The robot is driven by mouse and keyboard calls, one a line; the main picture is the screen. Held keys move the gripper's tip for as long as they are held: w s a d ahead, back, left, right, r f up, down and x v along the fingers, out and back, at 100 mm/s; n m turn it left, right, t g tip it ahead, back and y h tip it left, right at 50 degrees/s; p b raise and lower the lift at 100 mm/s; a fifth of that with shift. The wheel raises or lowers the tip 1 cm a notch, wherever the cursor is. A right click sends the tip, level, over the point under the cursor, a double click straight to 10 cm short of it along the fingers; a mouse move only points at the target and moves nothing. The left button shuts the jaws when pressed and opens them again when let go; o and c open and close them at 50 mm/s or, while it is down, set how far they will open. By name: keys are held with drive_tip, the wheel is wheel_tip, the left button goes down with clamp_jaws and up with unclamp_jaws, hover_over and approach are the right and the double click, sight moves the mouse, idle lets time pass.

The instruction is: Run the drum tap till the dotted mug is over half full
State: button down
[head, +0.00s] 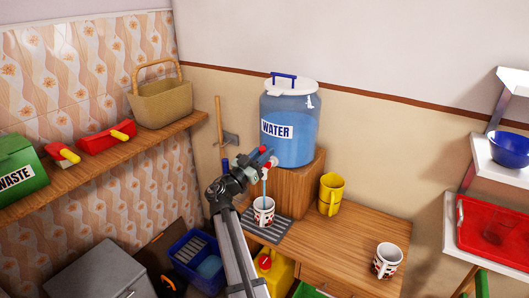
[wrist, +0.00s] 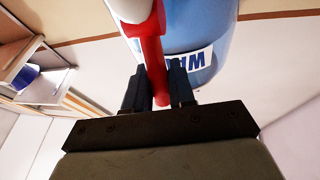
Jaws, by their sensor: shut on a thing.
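The blue water drum (head: 291,130) stands on a wooden block. My gripper (head: 258,158) is at its tap. In the wrist view my gripper (wrist: 158,82) is shut on the red tap handle (wrist: 152,48). A thin pale blue stream (head: 264,187) runs down from the tap to a white mug (head: 262,213) with a dark and reddish pattern. That mug stands upright on the grey drip grille (head: 276,233) below. The water level inside it cannot be made out. A second patterned white mug (head: 385,262) stands at the table's right; which one is dotted is unclear.
A yellow container (head: 276,272) and a blue crate (head: 190,262) are below, and a shelf (head: 185,133) runs along the left wall.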

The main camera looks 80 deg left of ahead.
idle(0.3)
drive_tip(key=c, duration=1.1)
unclamp_jaws()
drive_tip(key=shift+s+d, duration=0.1)
drive_tip(key=v, duration=1.3)
drive_tip(key=shift+s+d+f, duration=0.15)
drive_tip(key=shift+s+f, duration=0.05)
